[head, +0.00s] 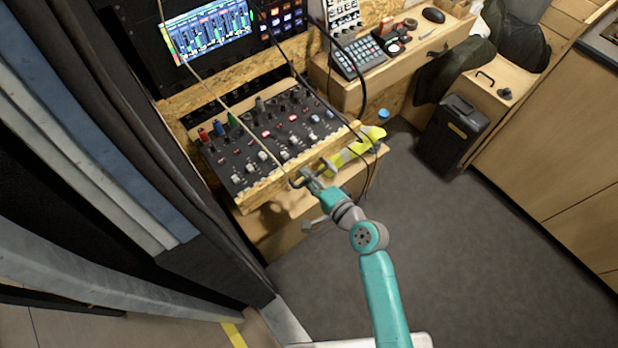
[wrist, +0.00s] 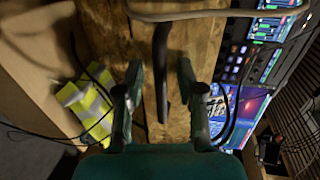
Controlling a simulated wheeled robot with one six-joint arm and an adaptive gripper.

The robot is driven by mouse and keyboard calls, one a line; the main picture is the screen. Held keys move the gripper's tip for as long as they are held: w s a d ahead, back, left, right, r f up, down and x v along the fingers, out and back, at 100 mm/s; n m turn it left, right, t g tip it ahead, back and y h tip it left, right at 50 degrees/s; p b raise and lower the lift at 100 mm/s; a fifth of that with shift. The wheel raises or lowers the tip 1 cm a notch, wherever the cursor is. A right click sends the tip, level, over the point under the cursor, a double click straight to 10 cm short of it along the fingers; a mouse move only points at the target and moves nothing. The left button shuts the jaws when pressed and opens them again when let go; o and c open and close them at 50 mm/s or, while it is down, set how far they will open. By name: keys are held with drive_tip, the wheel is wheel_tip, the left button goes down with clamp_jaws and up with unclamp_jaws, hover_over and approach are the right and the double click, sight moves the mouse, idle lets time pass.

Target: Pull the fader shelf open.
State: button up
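The fader shelf (head: 258,192) is a chipboard-edged tray holding a dark panel of knobs and faders (head: 270,135), below the screens in the head view. A dark bar handle (wrist: 161,65) stands on its wooden front, which fills the middle of the wrist view. My gripper (head: 303,177) is at the shelf's front edge. In the wrist view my gripper (wrist: 160,82) is open, with one finger on each side of the handle and gaps visible between. The handle's far mounting is partly out of sight.
A yellow hi-vis vest (head: 352,150) lies right beside my gripper, with loose cables nearby. A black case (head: 452,135) stands on the floor at the right. Dark curtains (head: 130,130) hang at the left. The grey floor (head: 460,240) in front is clear.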

drive_tip(key=v, duration=1.2)
idle(0.5)
drive_tip(key=s+d+f+n+h, duration=0.2)
drive_tip(key=s+d+h, duration=0.15)
drive_tip(key=s, duration=0.45)
drive_tip(key=s+d+f+n+h, duration=0.1)
drive_tip(key=s+d+f+h, duration=0.2)
drive_tip(key=s, duration=0.5)
drive_tip(key=s+d+r+n+t+h, duration=0.1)
drive_tip(key=s+d+r+n+h, duration=0.1)
drive_tip(key=s+r+n, duration=0.6)
drive_tip(key=s+r, duration=0.4)
drive_tip(key=s, duration=0.1)
drive_tip(key=shift+d+r+t, duration=0.2)
drive_tip(key=shift+r+t, duration=0.2)
